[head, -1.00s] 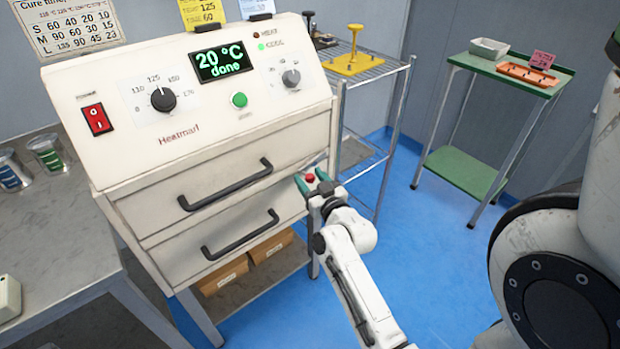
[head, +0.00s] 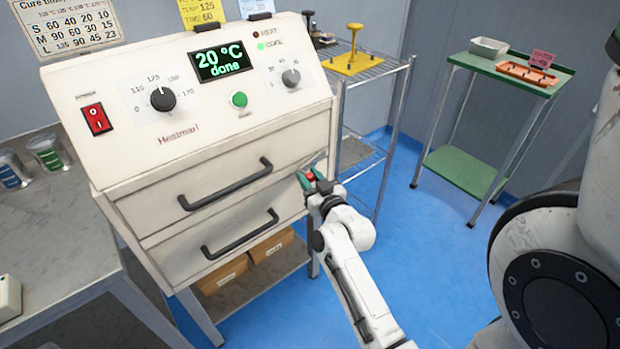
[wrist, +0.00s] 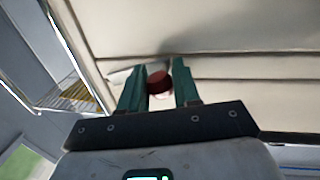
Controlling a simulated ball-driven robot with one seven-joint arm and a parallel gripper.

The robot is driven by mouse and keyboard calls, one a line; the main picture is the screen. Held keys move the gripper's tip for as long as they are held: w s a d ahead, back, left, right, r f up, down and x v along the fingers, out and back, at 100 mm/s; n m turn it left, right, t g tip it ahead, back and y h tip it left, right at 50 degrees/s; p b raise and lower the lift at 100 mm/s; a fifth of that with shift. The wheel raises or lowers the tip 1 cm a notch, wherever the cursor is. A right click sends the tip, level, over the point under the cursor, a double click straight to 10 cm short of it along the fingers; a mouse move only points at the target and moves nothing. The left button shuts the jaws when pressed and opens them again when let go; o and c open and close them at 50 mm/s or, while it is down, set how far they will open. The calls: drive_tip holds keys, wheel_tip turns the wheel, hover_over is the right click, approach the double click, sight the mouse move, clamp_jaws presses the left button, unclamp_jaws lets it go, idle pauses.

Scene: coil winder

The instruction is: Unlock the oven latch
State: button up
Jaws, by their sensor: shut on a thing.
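The oven (head: 190,120) is a cream cabinet with two dark drawer handles, and its green display reads 20 °C done. The latch is a small red knob (wrist: 158,82) at the right side of the drawer fronts; a pale metal plate shows beside it in the wrist view. My gripper (head: 312,178) is at the knob, with its two green fingers shut on either side of it. In the head view the fingers hide part of the knob (head: 310,177). Both drawers look closed.
A wire rack (head: 375,70) with a yellow fixture (head: 353,62) stands just right of the oven. A green table (head: 500,75) with a tray is farther right. A grey bench (head: 50,230) with cups is on the left. Blue floor is open between rack and green table.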

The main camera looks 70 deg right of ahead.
drive_tip(key=r+m+p, duration=0.1)
drive_tip(key=p, duration=0.2)
drive_tip(key=shift+r, duration=0.1)
drive_tip(key=shift+m+y+p, duration=0.3)
drive_tip(key=shift+m+p, duration=0.3)
drive_tip(key=shift+m, duration=0.3)
drive_tip(key=o, duration=1)
drive_tip(key=shift+a, duration=0.1)
drive_tip(key=v, duration=1)
drive_tip(key=shift+s+a+b, duration=0.25)
drive_tip(key=shift+a+b, duration=0.05)
drive_tip(key=shift+b, duration=0.05)
